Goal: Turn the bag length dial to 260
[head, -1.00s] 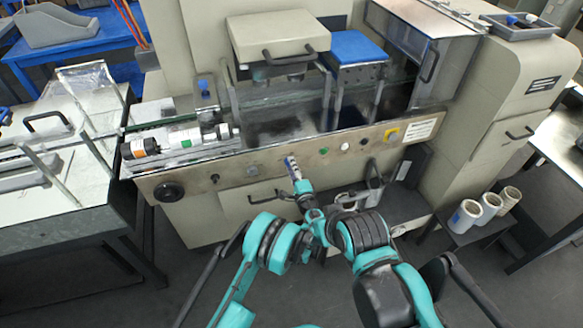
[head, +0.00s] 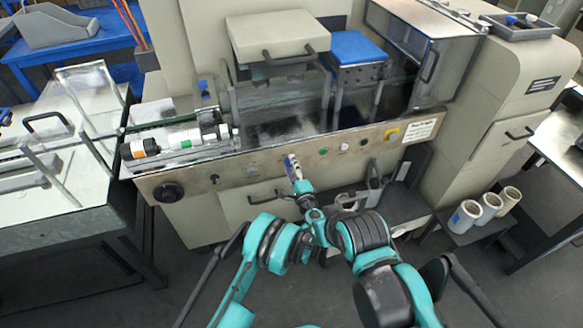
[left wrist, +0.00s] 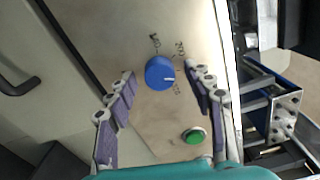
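The bag length dial (left wrist: 159,73) is a round blue knob on the machine's front panel. Its white pointer mark faces right and slightly down in the left wrist view. Printed numbers surround it, too small and turned to read surely. My left gripper (left wrist: 163,92) is open, with one finger on either side of the dial and a visible gap to each. In the head view, my left gripper (head: 293,168) is in front of the panel and hides the dial. My right arm bends in front of the machine; its gripper is hard to make out.
A green button (left wrist: 194,136) sits close to the dial, near one finger. The panel (head: 225,172) also carries a black knob (head: 168,192), a white button (head: 344,147) and a yellow-backed switch (head: 391,135). Rolls (head: 465,215) stand on a low shelf at right.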

